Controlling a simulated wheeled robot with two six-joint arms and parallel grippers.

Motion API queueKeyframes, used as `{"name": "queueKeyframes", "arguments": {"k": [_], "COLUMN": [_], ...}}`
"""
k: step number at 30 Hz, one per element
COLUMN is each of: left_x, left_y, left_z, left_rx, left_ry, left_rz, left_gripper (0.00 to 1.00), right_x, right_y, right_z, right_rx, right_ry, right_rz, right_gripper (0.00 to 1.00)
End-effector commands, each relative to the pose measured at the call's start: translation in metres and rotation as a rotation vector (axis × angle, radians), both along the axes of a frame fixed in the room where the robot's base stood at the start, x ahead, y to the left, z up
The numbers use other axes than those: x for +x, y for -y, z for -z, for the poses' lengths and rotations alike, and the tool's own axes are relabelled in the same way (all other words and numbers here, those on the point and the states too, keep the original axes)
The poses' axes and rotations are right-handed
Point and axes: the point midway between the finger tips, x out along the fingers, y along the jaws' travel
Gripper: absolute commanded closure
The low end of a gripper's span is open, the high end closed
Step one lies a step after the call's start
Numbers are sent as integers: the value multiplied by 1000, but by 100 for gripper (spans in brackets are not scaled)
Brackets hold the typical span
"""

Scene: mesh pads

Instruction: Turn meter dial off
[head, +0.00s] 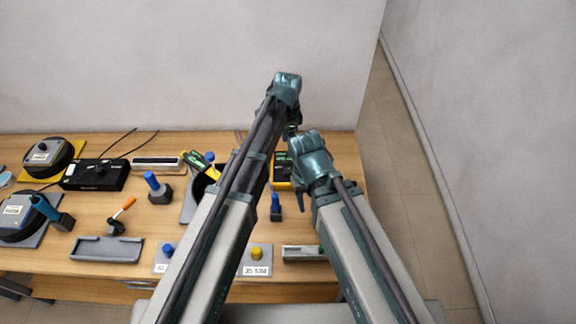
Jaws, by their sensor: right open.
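The meter (282,185) has a yellow case and dark face, and lies on the table between my two arms. My arms hide much of it, and I cannot make out its dial or the setting. My right gripper (300,198) points down at the meter's right side, below the teal wrist. It is open, and I cannot tell whether it touches the meter. My left arm reaches up past the meter. Its wrist stands above the table's back edge, and its gripper (291,131) is mostly hidden, so its jaws do not show.
Left of my arms are a black box (94,175), a blue-handled tool in a block (158,188), an orange-handled screwdriver (121,211) and a grey tray (107,249). A blue-topped piece (276,207) stands just in front of the meter. The table's right end (349,165) is mostly bare.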

Motion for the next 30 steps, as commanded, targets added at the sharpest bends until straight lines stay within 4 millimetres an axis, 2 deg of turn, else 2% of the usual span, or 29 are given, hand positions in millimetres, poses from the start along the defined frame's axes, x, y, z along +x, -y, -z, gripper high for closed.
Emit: {"name": "queueKeyframes", "arguments": {"k": [5,11,30], "left_x": [0,0,0], "left_y": [0,0,0], "left_z": [8,28,118], "left_rx": [0,0,0], "left_ry": [0,0,0], "left_rz": [-2,-2,-3], "left_gripper": [29,29,29], "right_x": [0,0,0], "right_y": [0,0,0], "right_z": [8,28,118], "right_rx": [0,-1,-2], "right_ry": [0,0,0], "right_rz": [-1,-5,-5], "right_gripper": [50,50,50]}}
